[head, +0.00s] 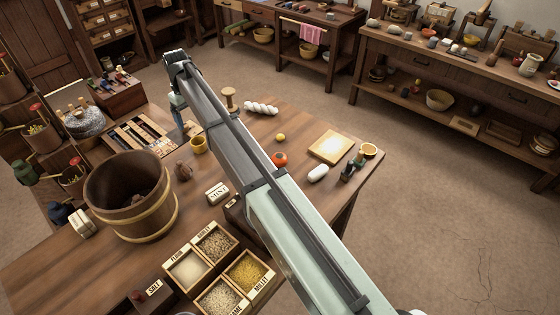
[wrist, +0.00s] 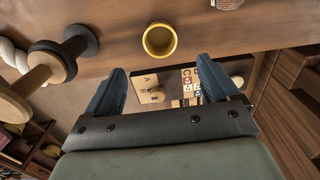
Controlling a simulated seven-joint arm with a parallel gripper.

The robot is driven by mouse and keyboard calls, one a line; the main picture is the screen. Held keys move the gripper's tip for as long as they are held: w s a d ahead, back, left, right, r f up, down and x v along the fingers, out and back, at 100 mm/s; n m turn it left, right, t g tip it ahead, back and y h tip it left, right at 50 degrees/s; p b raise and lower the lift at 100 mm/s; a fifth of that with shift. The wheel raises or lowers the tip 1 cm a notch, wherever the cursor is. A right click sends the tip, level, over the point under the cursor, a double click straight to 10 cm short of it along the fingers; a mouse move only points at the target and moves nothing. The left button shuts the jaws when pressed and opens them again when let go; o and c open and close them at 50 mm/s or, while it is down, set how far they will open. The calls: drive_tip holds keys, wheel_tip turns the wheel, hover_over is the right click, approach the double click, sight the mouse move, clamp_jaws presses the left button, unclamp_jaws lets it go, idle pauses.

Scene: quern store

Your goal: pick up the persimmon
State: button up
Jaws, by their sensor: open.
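The persimmon (head: 280,159) is a small round orange-red fruit lying on the wooden table, just right of my arm in the head view. It does not show in the wrist view. My gripper (wrist: 161,68) is open, with two blue-grey fingers apart and nothing held between them. In the head view the gripper (head: 179,112) hangs at the far left end of my arm, well to the left of the persimmon and partly hidden by the arm.
A yellow cup (head: 198,144) stands near my gripper, also in the wrist view (wrist: 159,39). A wooden spool (head: 229,99) and white twisted loaf (head: 261,108) lie beyond. A small yellow ball (head: 280,137), white oval (head: 318,173) and wooden board (head: 331,147) surround the persimmon. A bucket (head: 113,222) stands left.

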drive_tip(key=r+n, duration=0.2)
drive_tip(key=n, duration=0.8)
hover_over(279, 155)
drive_tip(key=f, duration=0.9)
drive_tip(key=shift+s+d, duration=0.3)
drive_tip(key=shift+d, duration=0.1)
drive_tip(key=shift+w+a+f, duration=0.1)
drive_tip(key=shift+a+f, duration=0.1)
drive_tip(key=shift+f, duration=1.1)
drive_tip(key=shift+w+a+f, duration=0.1)
drive_tip(key=shift+a+f, duration=0.05)
drive_tip(key=shift+f, duration=1.1)
drive_tip(key=shift+c, duration=0.2)
drive_tip(key=c, duration=1.1)
drive_tip(key=shift+r, duration=0.1)
